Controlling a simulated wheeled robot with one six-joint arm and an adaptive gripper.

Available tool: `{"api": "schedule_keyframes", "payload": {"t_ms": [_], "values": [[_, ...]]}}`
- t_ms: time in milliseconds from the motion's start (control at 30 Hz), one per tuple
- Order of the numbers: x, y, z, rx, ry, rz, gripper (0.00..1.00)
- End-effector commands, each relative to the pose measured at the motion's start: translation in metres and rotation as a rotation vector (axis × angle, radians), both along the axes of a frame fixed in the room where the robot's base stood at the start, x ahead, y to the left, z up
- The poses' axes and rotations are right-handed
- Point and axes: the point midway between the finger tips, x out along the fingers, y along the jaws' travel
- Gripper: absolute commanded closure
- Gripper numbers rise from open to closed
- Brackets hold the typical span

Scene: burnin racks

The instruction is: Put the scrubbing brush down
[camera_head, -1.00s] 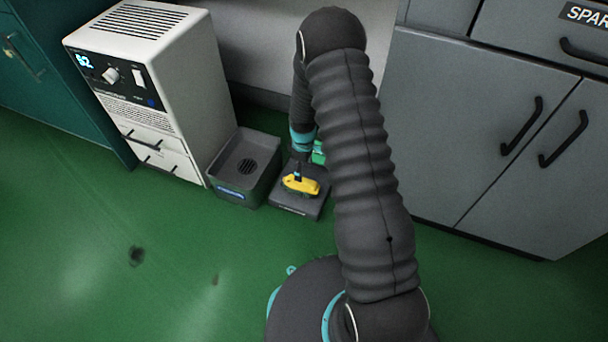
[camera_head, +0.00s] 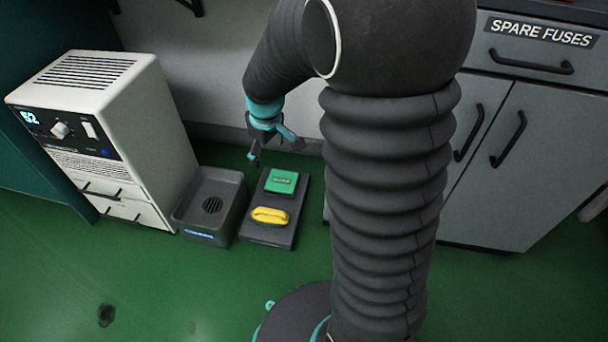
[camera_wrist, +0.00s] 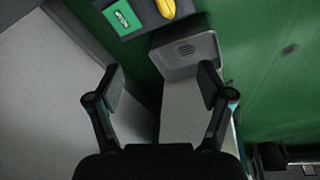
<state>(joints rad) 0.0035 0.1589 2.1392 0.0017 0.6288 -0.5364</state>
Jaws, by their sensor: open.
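The yellow scrubbing brush (camera_head: 270,215) lies on the front part of a dark flat tray (camera_head: 268,234) on the green floor. It also shows at the top of the wrist view (camera_wrist: 166,8), cut by the frame edge. My gripper (camera_head: 254,158) is open and empty, raised above and behind the brush, apart from it. In the wrist view the two fingers (camera_wrist: 160,85) stand wide apart with nothing between them.
A green block (camera_head: 281,181) sits on the tray behind the brush. A grey basin with a drain (camera_head: 182,213) stands to the left, beside a white cabinet unit (camera_head: 140,125). Grey cupboards (camera_head: 510,165) stand at right.

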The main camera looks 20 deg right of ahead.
Motion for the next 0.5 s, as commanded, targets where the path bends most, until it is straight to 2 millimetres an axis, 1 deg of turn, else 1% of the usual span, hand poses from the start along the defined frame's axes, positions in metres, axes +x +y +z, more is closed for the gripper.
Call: {"api": "schedule_keyframes", "payload": {"t_ms": [33, 100, 167, 200, 300, 467, 500], "values": [[-0.011, 0.000, 0.018, 0.006, -0.022, -0.026, 0.20], [-0.027, 0.001, 0.039, 0.015, -0.045, -0.067, 0.20], [-0.042, 0.001, 0.055, 0.025, -0.063, -0.103, 0.20], [-0.052, 0.001, 0.065, 0.032, -0.076, -0.126, 0.20], [-0.078, 0.002, 0.087, 0.050, -0.108, -0.184, 0.20], [-0.122, 0.003, 0.115, 0.083, -0.157, -0.276, 0.20], [-0.133, 0.003, 0.121, 0.092, -0.170, -0.298, 0.20]]}}
